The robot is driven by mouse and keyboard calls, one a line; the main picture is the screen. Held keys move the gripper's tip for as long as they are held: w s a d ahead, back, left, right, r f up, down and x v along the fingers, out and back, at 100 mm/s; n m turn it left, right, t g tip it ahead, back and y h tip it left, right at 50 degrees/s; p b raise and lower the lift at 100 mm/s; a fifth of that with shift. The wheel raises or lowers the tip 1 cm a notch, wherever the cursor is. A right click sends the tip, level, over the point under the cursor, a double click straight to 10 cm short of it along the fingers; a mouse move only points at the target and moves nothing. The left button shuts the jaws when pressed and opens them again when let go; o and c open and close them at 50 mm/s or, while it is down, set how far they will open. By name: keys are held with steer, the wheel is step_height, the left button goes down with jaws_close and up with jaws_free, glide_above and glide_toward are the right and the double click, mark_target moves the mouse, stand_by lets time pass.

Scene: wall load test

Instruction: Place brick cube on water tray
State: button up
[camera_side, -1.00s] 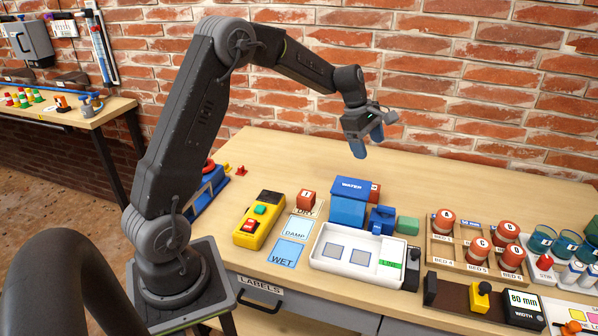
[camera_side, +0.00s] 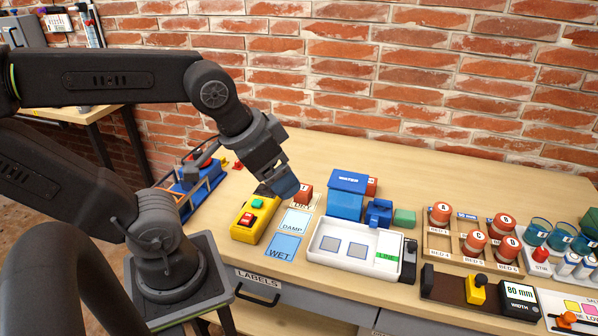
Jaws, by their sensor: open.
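The red brick cube (camera_side: 304,194) with a white mark stands on the card at the back of a row of cards. My gripper (camera_side: 277,187) is open, tilted down just left of the cube; its blue-tipped fingers come close to the cube, and I cannot tell whether they touch. The white tray (camera_side: 345,266), with two grey squares and a green label inside, lies to the right of the cards. A blue box labelled WATER (camera_side: 346,204) stands behind the tray.
A yellow button box (camera_side: 244,232) stands just under and left of my gripper. The DAMP (camera_side: 294,221) and WET (camera_side: 283,247) cards lie in front of the cube. A blue block (camera_side: 379,214) and a green block (camera_side: 404,218) stand behind the tray.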

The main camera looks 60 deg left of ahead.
stand_by(0.3)
steer(key=w+a+r+m+g, duration=0.1)
steer(key=w+a+r, duration=0.1)
steer(key=w, duration=0.4)
steer(key=w+a+r+m+g, duration=0.1)
steer(key=w+r+m, duration=0.1)
steer(key=w, duration=0.5)
steer(key=m+g+h, duration=0.1)
steer(key=m+g, duration=0.2)
steer(key=m, duration=0.3)
glide_above(370, 181)
steer(key=f, duration=2.6)
steer(key=shift+a, duration=0.4)
steer(key=shift+d+f, duration=0.2)
steer(key=shift+f, duration=1.4)
steer(key=shift+d+f, duration=0.2)
steer(key=shift+f, duration=1.35)
steer(key=shift+c, duration=0.4)
